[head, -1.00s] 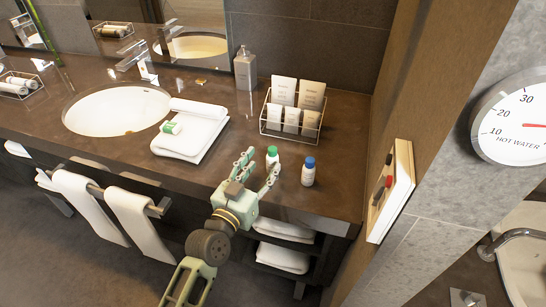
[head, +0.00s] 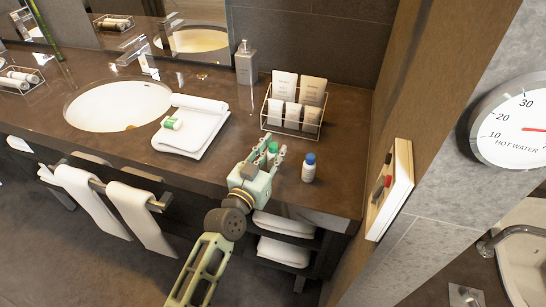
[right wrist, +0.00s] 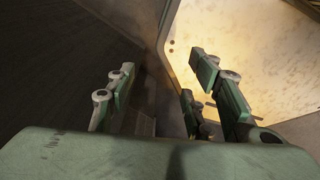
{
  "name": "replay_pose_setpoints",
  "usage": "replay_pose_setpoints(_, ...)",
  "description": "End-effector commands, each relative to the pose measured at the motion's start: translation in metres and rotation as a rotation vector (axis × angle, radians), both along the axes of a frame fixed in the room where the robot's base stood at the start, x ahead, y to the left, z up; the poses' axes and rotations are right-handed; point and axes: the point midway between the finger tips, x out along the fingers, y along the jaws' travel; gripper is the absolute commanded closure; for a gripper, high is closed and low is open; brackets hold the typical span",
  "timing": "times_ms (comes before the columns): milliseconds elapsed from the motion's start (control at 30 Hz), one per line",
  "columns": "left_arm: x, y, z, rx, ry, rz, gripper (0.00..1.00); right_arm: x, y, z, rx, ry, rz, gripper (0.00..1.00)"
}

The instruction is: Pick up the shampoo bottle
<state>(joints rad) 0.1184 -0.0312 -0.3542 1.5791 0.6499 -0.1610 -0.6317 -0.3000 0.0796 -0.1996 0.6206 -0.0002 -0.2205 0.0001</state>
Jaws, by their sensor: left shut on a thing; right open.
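A small white bottle with a green cap (head: 272,147) stands on the counter near its front edge, mostly hidden by my left gripper (head: 269,154). The left gripper's fingers are on both sides of it and shut on it. A similar white bottle with a blue cap (head: 308,168) stands upright just to the right, apart from the fingers. No readable label tells which bottle is the shampoo. My right gripper (right wrist: 165,85) shows in the right wrist view, with its fingers apart and nothing between them.
A wire basket (head: 291,128) of white tubes stands behind the bottles. A grey dispenser (head: 246,66) is at the wall. A folded towel (head: 205,133) with a small green-and-white item (head: 172,123) lies left, beside the sink (head: 118,105). A wooden partition bounds the counter at right.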

Motion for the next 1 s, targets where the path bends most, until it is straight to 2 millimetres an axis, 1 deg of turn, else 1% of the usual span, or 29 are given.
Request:
replay_pose_setpoints(33,0.000,0.000,0.000,0.000,0.000,0.000,0.87,0.000,0.000,0.000,0.000,0.000,0.000,0.52)
replay_pose_setpoints(200,0.000,0.000,0.000,0.000,0.000,0.000,1.00,0.000,0.000,0.000,0.000,0.000,0.000,0.52)
replay_pose_setpoints(433,0.000,0.000,0.000,0.000,0.000,0.000,1.00,0.000,0.000,0.000,0.000,0.000,0.000,0.52)
replay_pose_setpoints(567,0.001,0.001,0.005,0.000,0.000,0.000,1.00,0.000,0.000,0.004,0.000,-0.001,0.000,0.52)
replay_pose_setpoints(767,0.006,0.002,0.018,0.001,-0.002,0.002,1.00,0.000,0.000,0.015,0.000,-0.001,0.000,0.52)
replay_pose_setpoints(1000,0.012,0.005,0.039,0.000,-0.001,0.004,1.00,0.000,0.000,0.033,0.000,0.000,0.000,0.52)
